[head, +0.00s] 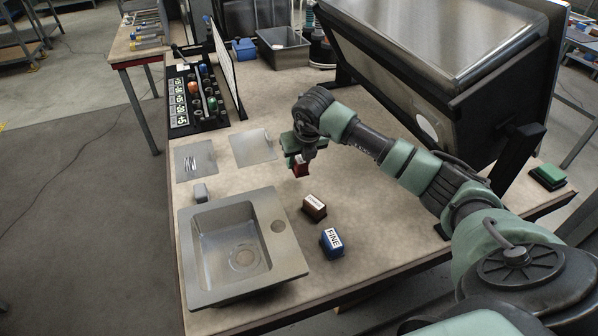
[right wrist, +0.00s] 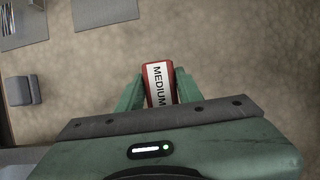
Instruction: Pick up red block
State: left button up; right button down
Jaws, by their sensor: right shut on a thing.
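The red block (head: 300,170) hangs at my right gripper (head: 301,160) above the table in the head view. In the right wrist view it is a red block (right wrist: 158,70) with a white "MEDIUM" label, between the green fingers of the right gripper (right wrist: 158,88). The right gripper is shut on it. In the head view it seems to be held above the table surface. My left gripper is not in view.
A metal sink (head: 205,285) sits at the table's front left. A brown-red block (head: 314,207) and a blue "FINE" block (head: 331,243) stand right of it. A grey block (head: 201,193) and metal sheets (head: 253,147) lie behind it. A large metal machine (head: 400,90) stands at right.

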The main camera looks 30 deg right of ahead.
aim_at(299, 158)
notch_tip(299, 158, up, 14)
jog(key=b, duration=0.1)
jog(key=shift+r, duration=0.2)
